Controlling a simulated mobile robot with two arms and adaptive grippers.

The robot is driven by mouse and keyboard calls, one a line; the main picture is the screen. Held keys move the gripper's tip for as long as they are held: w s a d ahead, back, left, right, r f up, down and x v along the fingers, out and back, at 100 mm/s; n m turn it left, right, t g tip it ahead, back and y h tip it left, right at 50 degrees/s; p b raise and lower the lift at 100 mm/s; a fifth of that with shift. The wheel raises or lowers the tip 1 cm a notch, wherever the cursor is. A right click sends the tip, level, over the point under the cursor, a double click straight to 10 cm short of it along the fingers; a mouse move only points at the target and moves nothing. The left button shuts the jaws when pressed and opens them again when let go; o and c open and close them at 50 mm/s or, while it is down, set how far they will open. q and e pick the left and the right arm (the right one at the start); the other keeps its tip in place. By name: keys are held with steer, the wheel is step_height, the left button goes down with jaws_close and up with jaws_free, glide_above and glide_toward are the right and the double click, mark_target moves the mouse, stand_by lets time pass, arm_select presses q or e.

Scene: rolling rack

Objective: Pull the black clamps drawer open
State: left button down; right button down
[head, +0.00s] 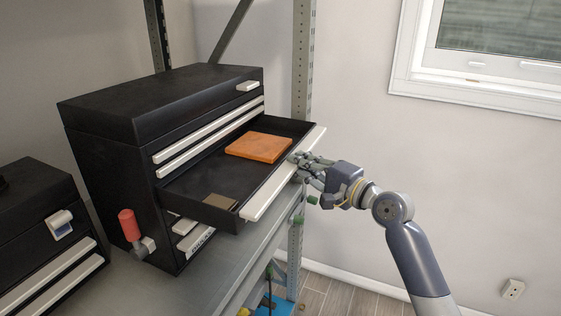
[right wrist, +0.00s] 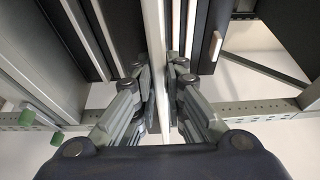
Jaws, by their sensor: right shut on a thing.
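The black drawer (head: 195,188) of the black tool chest (head: 105,150) is pulled well out towards the right. It holds an orange flat block (head: 259,147) and a small brown piece (head: 219,202). Its long white handle strip (head: 262,200) runs along the front edge. My right gripper (head: 298,160) is shut on this strip towards its far end. In the right wrist view, the fingers pinch the pale strip (right wrist: 155,25) from both sides. I cannot read a drawer label that says clamps. My left gripper is out of view.
The chest stands on a grey metal shelf (head: 228,268). Other drawers with white handles (head: 205,143) stay shut above. A red-handled tool (head: 129,226) is at the chest's near side. A second black chest (head: 38,210) is at the left. A rack post (head: 303,60) rises behind the drawer.

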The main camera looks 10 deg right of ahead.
steer(key=shift+s+d+f, duration=0.1)
steer(key=shift+s+d, duration=0.25)
steer(key=shift+d, duration=0.25)
steer(key=shift+s+d, duration=0.3)
steer(key=shift+d, duration=0.25)
steer(key=c, duration=2)
jaws_free()
steer(key=o, duration=0.4)
steer(key=shift+c, duration=0.2)
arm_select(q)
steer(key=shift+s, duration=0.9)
arm_select(e)
steer(key=v, duration=1.2)
steer(key=shift+d, duration=0.1)
